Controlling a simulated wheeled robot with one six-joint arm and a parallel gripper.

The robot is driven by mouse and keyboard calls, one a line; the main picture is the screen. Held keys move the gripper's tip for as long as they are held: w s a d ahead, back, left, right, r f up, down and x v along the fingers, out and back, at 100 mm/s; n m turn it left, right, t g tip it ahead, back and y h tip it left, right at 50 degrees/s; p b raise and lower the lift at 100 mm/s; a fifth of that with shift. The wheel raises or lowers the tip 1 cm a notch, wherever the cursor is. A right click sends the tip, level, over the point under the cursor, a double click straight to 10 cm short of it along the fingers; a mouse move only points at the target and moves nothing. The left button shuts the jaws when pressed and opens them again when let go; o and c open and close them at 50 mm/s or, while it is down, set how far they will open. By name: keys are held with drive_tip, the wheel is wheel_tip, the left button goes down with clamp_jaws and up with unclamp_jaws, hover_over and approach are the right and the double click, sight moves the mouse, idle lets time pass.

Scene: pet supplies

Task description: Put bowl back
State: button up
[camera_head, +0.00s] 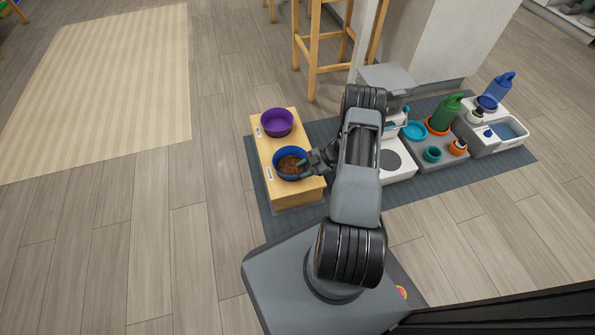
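A blue bowl (278,168) with brown food in it is at the front part of a light wooden stand (293,196). A purple bowl (277,123) sits at the back part of the same stand and looks empty. My gripper (304,165) is at the right rim of the blue bowl, with its fingertips over or at the rim. The fingers are small and dark here, so I cannot tell whether they are closed on the rim. Part of the bowl's right side is hidden by the gripper.
The stand is on a dark grey mat (440,190). Right of my arm are grey and white toy units with a teal bowl (415,131), a green jug (444,113), orange pots and a water basin (508,131). A wooden stool (312,50) stands behind.

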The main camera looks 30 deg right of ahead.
drive_tip(key=p+v, duration=0.3)
drive_tip(key=v, duration=0.5)
drive_tip(key=w+d+r+m+t+h, duration=0.25)
drive_tip(key=w+r+t+h, duration=0.2)
drive_tip(key=w+r, duration=0.65)
drive_tip(key=w+a+r+m+t+h, duration=0.1)
drive_tip(key=w+r+m+h, duration=0.2)
drive_tip(key=r, duration=0.5)
drive_tip(key=w+a+r+m+t+h, duration=0.1)
drive_tip(key=a+r+m+h, duration=0.15)
drive_tip(key=r+h, duration=0.4)
drive_tip(key=s+a+r+m+g, duration=0.3)
drive_tip(key=s+a+r+m, duration=0.35)
drive_tip(key=s+r, duration=0.35)
drive_tip(key=s+a+m+g+y, duration=0.3)
drive_tip(key=s+a, duration=0.9)
drive_tip(key=s, duration=0.5)
drive_tip(key=shift+f+g, duration=0.5)
drive_tip(key=shift+g, duration=0.15)
drive_tip(key=shift+w+r+m, duration=0.1)
drive_tip(key=shift+m, duration=0.15)
